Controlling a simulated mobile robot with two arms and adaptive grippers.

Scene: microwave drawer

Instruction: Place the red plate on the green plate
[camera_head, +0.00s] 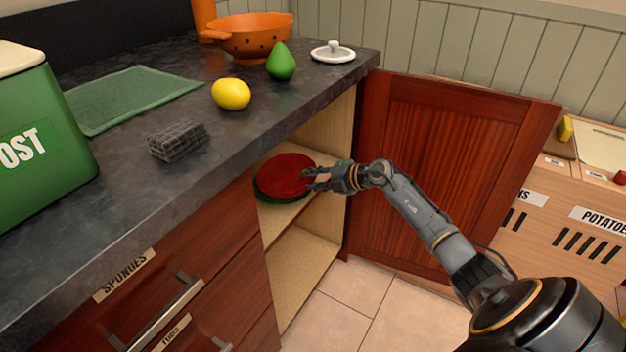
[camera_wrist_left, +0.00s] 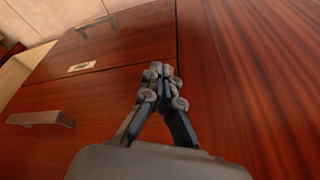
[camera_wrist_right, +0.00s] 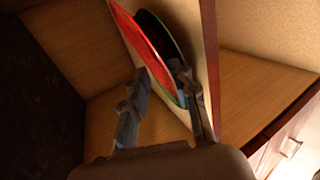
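The red plate (camera_head: 284,174) lies on top of the green plate (camera_head: 262,196) on the upper shelf inside the open cabinet. Only a rim of the green plate shows in the head view. In the right wrist view the red plate (camera_wrist_right: 142,50) sits slightly offset over the dark green plate (camera_wrist_right: 163,36). My right gripper (camera_head: 312,179) is at the plates' near right edge. Its fingers are apart, with nothing clearly gripped between them; exact contact with the rims cannot be told. My left gripper (camera_wrist_left: 163,70) is shut and empty in front of the wooden drawer fronts.
The cabinet door (camera_head: 440,165) stands open to the right, behind my right arm. The lower shelf (camera_head: 300,265) is empty.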

